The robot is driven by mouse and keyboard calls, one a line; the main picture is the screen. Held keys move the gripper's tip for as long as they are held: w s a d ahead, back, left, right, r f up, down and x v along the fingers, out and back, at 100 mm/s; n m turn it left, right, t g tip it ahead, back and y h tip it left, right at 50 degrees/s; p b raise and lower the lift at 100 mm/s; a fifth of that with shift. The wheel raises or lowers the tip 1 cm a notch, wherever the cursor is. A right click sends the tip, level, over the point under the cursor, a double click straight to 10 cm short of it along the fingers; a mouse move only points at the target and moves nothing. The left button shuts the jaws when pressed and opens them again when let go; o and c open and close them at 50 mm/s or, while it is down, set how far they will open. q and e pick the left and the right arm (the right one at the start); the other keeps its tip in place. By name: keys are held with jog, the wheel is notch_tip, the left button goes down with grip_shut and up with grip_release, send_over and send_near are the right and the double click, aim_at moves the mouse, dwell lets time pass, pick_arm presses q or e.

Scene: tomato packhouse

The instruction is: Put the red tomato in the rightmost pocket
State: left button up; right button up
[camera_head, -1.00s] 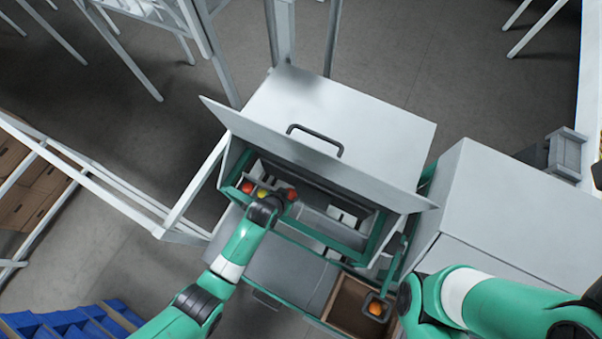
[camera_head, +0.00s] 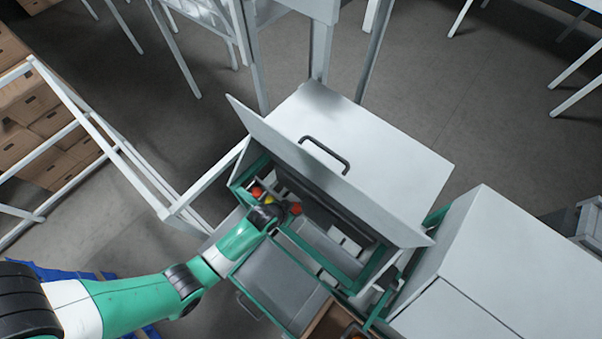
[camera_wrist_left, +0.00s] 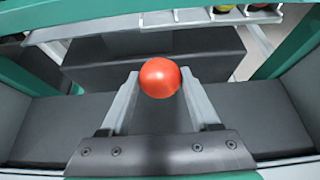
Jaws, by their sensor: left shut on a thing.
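My left gripper (camera_wrist_left: 158,88) is shut on the red tomato (camera_wrist_left: 160,77), which sits between the fingertips. In the head view the tomato (camera_head: 296,208) shows just beyond the left wrist, inside the open green-framed cabinet (camera_head: 358,284). A pale row of pockets (camera_wrist_left: 158,18) runs along the top of the left wrist view. A yellow tomato (camera_wrist_left: 222,8) and a red one beside it sit in pockets at that row's right; the pockets to the left look empty. In the head view these two tomatoes lie left of my gripper. My right gripper is not in view.
The cabinet's tilted lid (camera_head: 325,178) with its dark handle stands close behind my left gripper. A grey drawer top (camera_head: 280,285) lies in front. A brown bin (camera_head: 328,320) is at the bottom edge. A large white cabinet (camera_head: 480,270) stands right.

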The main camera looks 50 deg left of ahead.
pick_arm(q)
notch_tip(320, 180, down, 11)
jog(key=b, duration=0.8)
jog(key=shift+r, duration=0.15)
jog(key=shift+s, duration=0.3)
jog(key=shift+a, duration=0.1)
jog(key=o, duration=1)
jog(key=shift+r, duration=0.1)
